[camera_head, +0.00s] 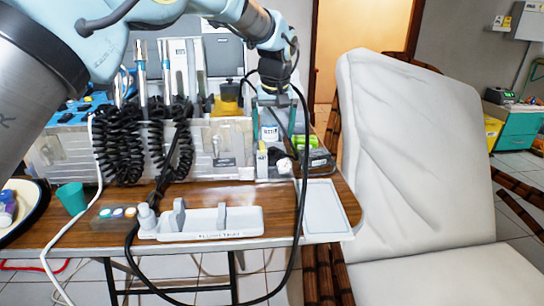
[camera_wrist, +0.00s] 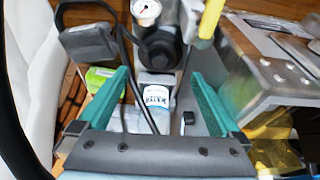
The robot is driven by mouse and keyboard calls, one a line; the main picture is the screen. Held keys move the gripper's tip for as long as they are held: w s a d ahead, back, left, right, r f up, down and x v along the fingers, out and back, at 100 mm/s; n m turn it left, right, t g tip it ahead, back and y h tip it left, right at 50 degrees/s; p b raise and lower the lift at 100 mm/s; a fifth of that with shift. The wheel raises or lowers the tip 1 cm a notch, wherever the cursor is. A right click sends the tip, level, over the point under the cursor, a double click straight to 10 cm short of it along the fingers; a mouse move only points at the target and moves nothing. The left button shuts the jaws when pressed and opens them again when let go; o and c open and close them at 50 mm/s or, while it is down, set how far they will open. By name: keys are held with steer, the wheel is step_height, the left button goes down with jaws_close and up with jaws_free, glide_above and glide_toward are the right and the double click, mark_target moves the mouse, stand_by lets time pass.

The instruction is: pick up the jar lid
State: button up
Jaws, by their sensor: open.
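I cannot single out the jar lid with certainty. In the head view, a yellow jar (camera_head: 228,106) with a dark lid-like top (camera_head: 231,89) stands on the dental unit, left of my gripper (camera_head: 275,108). In the wrist view, my gripper (camera_wrist: 158,76) is open, its two teal fingers spread wide with nothing gripped. A bottle labelled WATER (camera_wrist: 156,97) lies in view between the fingers; it also shows below my gripper in the head view (camera_head: 270,133). Whether the fingers touch it cannot be told. Yellow material (camera_wrist: 268,145) shows at lower right in the wrist view.
A pressure gauge (camera_wrist: 146,11), black hoses and a metal case (camera_wrist: 262,75) crowd my gripper. The wooden table (camera_head: 190,195) holds a white tray (camera_head: 225,223), a teal cup (camera_head: 72,198) and a flat pale tray (camera_head: 325,208). A white dental chair (camera_head: 415,150) stands right.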

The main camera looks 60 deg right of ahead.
mark_target(273, 148)
steer(key=x, duration=0.7)
steer(key=shift+d+f, duration=0.1)
steer(key=shift+c, duration=0.2)
steer(key=c, duration=1)
steer(key=shift+o, duration=0.2)
